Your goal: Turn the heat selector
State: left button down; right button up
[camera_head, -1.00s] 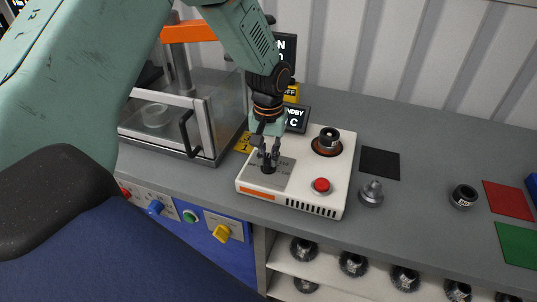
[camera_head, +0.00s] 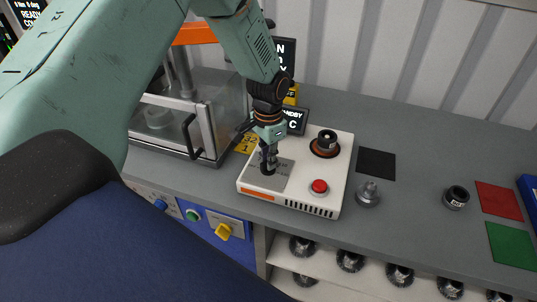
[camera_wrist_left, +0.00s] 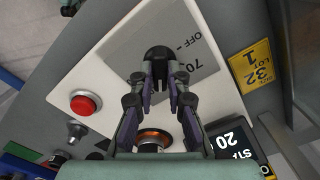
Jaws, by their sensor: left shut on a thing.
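The heat selector is a small black knob (camera_wrist_left: 158,52) on a grey dial plate (camera_wrist_left: 125,45) marked "OFF" and "70" in the left wrist view. In the head view the knob (camera_head: 267,170) sits at the front left of a white heater unit (camera_head: 327,182), largely covered by my fingers. My left gripper (camera_head: 268,160) reaches down from above and is shut on the knob. The left wrist view shows both fingers of the gripper (camera_wrist_left: 161,82) meeting at the knob's near side. My right gripper is not in view.
The unit also has a red button (camera_head: 319,187) and a round socket with a black-topped part (camera_head: 326,142). A small display (camera_head: 293,120) stands behind it, and a glass-fronted cabinet (camera_head: 185,120) to the left. Metal parts (camera_head: 368,194) and coloured mats (camera_head: 498,200) lie to the right.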

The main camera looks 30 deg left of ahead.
pick_arm(q)
jog(key=shift+m, duration=0.8)
jog(key=c, duration=1.3)
grip_release()
jog(key=shift+r, duration=0.15)
notch_tip(320, 180, up, 12)
jog(key=shift+f, duration=0.1)
